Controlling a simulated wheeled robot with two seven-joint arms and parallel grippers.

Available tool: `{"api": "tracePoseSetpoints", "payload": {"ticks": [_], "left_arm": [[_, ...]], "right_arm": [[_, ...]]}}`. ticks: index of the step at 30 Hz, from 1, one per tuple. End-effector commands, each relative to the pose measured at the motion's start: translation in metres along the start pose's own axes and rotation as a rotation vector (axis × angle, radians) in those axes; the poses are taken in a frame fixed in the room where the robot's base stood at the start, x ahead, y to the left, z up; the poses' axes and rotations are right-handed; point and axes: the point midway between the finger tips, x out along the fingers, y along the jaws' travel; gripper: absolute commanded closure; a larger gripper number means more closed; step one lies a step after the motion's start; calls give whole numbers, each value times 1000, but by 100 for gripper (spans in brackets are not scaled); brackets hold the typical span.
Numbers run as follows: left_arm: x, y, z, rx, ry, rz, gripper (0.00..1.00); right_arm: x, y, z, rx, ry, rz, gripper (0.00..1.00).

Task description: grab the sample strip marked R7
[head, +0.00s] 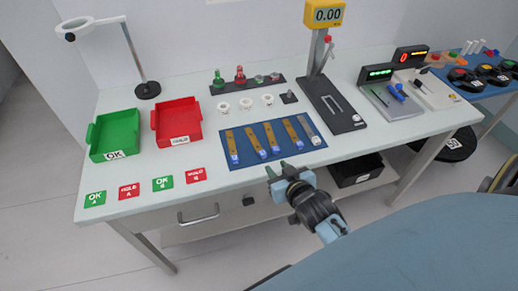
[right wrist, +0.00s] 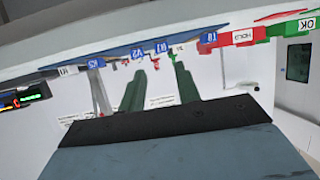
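Several sample strips lie side by side on a blue mat (head: 318,157) at the table's front. Most are brown with blue end labels; the rightmost is grey. In the right wrist view the labels hang upside down along the mat's edge (right wrist: 130,47). One label (right wrist: 161,46) seems to read R7, but it is small and I cannot be sure; by order it belongs to the second strip from the left (head: 254,139) in the head view. My right gripper (head: 278,170) is open and empty just in front of the mat. Its fingers (right wrist: 160,82) stand apart below the labels. My left gripper is not in view.
Green (head: 110,151) and red (head: 178,140) trays stand at the left, with OK and HOLD cards in front. Small white cups (head: 246,104) sit behind the mat. A yellow-topped gauge stand (head: 335,108) is behind right. A drawer handle (head: 199,218) is below the front edge.

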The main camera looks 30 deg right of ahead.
Motion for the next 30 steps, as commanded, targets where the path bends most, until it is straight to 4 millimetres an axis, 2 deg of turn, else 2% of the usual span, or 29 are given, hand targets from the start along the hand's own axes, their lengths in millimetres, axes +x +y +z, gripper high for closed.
{"api": "tracePoseSetpoints", "payload": {"ticks": [3, 11, 21, 30], "left_arm": [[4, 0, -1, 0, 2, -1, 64], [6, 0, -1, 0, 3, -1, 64], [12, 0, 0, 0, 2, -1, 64], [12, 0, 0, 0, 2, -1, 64]], "right_arm": [[22, 0, 0, -1, 1, -1, 67], [42, -1, 0, 0, 0, -1, 67], [86, -4, -3, -1, -1, -1, 67], [89, -4, -3, 0, -2, -1, 69]]}}
